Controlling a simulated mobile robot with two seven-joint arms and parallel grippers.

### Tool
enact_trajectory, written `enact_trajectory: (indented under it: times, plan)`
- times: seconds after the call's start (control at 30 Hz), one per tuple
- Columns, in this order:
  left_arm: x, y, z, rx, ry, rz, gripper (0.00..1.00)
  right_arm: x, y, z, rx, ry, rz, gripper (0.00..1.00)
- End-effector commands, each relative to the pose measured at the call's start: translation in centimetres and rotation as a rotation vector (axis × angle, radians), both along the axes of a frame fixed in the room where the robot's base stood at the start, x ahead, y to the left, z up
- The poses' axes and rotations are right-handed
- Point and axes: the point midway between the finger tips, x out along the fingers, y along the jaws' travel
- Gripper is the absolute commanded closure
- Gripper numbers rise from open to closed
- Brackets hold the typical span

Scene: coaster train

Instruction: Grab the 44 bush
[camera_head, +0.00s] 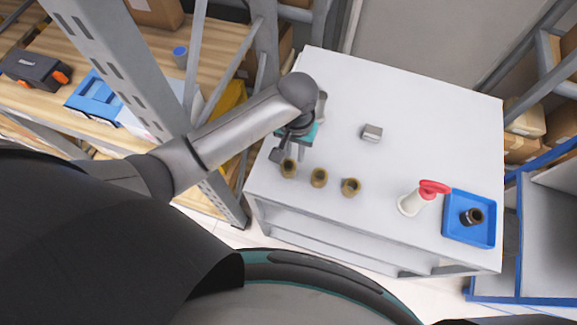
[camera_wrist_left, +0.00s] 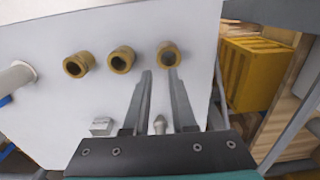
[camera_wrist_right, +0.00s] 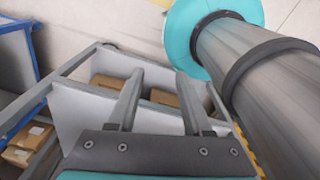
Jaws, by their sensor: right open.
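Three brass-coloured bushes stand in a row near the front edge of the white table: a left one (camera_head: 288,168), a middle one (camera_head: 319,177) and a right one (camera_head: 351,187). I cannot tell their sizes or any number on them. My left gripper (camera_head: 282,156) is over the table's left side, close to the left bush. In the left wrist view its fingers (camera_wrist_left: 160,74) are apart and empty, and the nearest bush (camera_wrist_left: 168,55) lies just beyond the tips. My right gripper (camera_wrist_right: 157,73) is open and empty, away from the table's bushes.
A grey block (camera_head: 372,133) sits mid-table. A white stand with a red top (camera_head: 432,187) and a blue tray (camera_head: 468,238) holding a dark ring (camera_head: 471,216) are at the right. A small pale peg (camera_wrist_left: 160,125) shows between the left fingers. The table's back is clear.

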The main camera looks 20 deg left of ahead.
Motion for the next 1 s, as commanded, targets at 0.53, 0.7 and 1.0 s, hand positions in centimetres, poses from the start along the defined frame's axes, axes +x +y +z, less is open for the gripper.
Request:
enact_trajectory:
  times: [0.53, 0.7, 1.0]
  plan:
    - [-0.2, -0.1, -5.8, 0.001, 0.0, 0.001, 0.76, 1.7, 0.0, -0.8, 0.001, -0.028, -0.001, 0.5]
    - [-0.2, -0.1, -6.8, 0.0, -0.001, -0.001, 0.76, 1.7, 0.0, -1.0, 0.001, -0.027, -0.002, 0.5]
    - [-0.2, -0.1, -6.8, 0.0, -0.002, 0.0, 0.86, 1.4, -0.1, -0.9, 0.0, -0.025, -0.002, 0.5]
